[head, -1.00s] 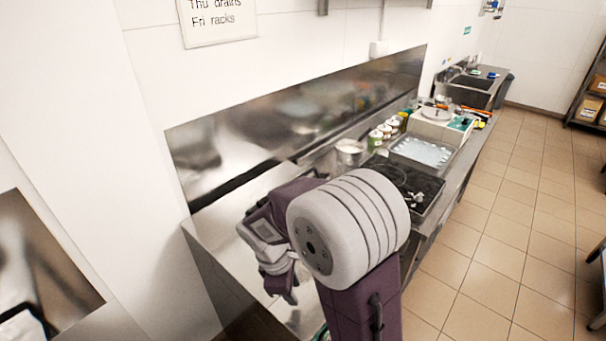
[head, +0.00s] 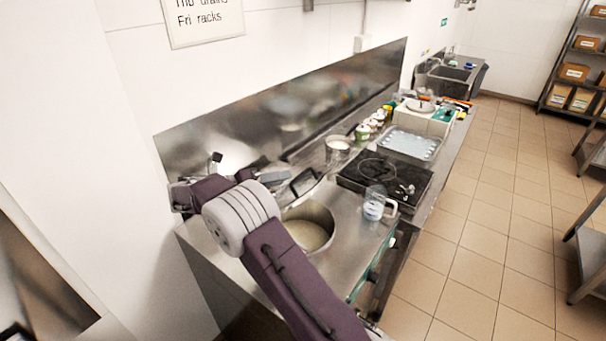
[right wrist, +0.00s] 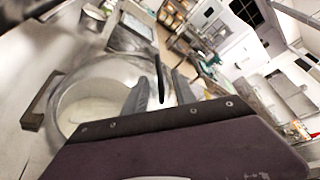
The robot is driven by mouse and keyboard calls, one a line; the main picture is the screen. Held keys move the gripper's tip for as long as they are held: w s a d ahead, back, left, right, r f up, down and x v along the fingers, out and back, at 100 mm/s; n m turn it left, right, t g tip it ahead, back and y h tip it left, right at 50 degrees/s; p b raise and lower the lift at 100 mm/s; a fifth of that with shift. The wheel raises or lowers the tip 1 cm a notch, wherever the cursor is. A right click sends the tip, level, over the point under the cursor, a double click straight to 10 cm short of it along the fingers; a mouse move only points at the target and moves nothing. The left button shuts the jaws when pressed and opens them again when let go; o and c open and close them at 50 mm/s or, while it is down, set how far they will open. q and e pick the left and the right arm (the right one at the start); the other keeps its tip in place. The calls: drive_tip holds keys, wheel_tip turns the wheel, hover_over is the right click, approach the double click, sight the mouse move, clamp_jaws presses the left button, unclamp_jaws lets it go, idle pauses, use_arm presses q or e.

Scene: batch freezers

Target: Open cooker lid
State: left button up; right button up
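The cooker (head: 308,232) is a round well in the steel counter with pale contents visible inside, partly covered by my right arm. In the right wrist view its round rim and pale inside (right wrist: 92,105) show at left. A black handle (head: 303,183) stands at its back edge, by a grey part that looks like the raised lid, mostly hidden. My right gripper (right wrist: 158,84) is behind the cooker's left back, largely hidden by my arm in the head view. Its fingers are apart, with a thin black bar between them and gaps visible on both sides. My left gripper is out of view.
A clear jug (head: 374,207) stands right of the cooker. Behind it are a black hob (head: 385,180), a steel pot (head: 338,148), a tray (head: 408,142) and several jars (head: 370,128). A steel splashback (head: 290,105) closes the back. The tiled floor (head: 470,240) at right is clear.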

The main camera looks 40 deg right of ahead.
sight(302, 174)
drive_tip(key=shift+w+d, duration=0.1)
drive_tip(key=shift+d, duration=0.15)
drive_tip(key=p+x, duration=0.1)
drive_tip(key=x, duration=0.7)
drive_tip(key=shift+a+p, duration=0.1)
drive_tip(key=shift+p, duration=0.3)
drive_tip(key=shift+d+f, duration=0.25)
drive_tip(key=shift+a, duration=0.1)
clamp_jaws()
drive_tip(key=shift+r, duration=0.1)
